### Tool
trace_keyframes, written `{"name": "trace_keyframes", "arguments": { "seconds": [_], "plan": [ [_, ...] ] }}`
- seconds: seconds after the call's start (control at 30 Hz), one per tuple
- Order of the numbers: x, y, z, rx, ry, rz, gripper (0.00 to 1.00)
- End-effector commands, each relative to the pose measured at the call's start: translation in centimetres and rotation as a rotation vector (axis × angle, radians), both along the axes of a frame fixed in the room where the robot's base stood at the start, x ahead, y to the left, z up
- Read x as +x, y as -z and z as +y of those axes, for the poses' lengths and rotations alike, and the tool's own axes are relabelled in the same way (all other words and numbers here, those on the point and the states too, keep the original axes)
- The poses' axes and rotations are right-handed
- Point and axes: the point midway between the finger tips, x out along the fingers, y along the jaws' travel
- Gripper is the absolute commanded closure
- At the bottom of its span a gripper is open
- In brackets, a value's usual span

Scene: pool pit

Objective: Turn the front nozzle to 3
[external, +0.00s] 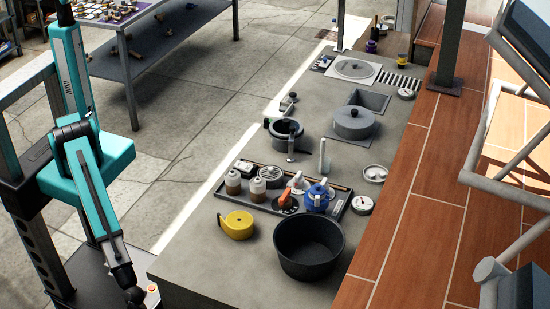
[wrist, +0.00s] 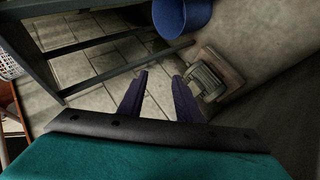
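My gripper (wrist: 160,76) shows in the wrist view as two dark purple fingers, apart with nothing between them. In the external view the dark end of my arm (external: 134,294) hangs low at the left, beside the near end of the grey counter (external: 215,275) and apart from the things on it. I cannot tell which thing is the front nozzle, and no number 3 is readable. Small round white dials sit along the counter's right side: a near one (external: 361,204), a middle one (external: 374,174) and a far one (external: 406,93).
A black pot (external: 309,248) and a yellow round container (external: 237,225) stand at the counter's near end. Behind them a tray (external: 338,213) holds jars and a blue kettle (external: 318,196). Farther back are a lidded pot (external: 353,123) and a dark pot (external: 285,131).

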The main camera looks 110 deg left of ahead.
Motion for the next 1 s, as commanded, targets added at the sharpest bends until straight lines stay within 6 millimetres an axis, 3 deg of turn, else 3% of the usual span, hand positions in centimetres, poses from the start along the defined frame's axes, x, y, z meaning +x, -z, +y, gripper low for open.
{"name": "trace_keyframes", "arguments": {
  "seconds": [0.2, 0.6, 0.83, 1.0],
  "plan": [
    [6.2, -4.9, -2.9, -0.13, -0.106, -0.061, 0.69],
    [15.8, -16.2, -6.2, -0.382, -0.294, -0.145, 0.69],
    [20.5, -23.2, -6.8, -0.521, -0.379, -0.176, 0.69],
    [24.6, -28.8, -5.7, -0.603, -0.403, -0.193, 0.69]
  ]
}}
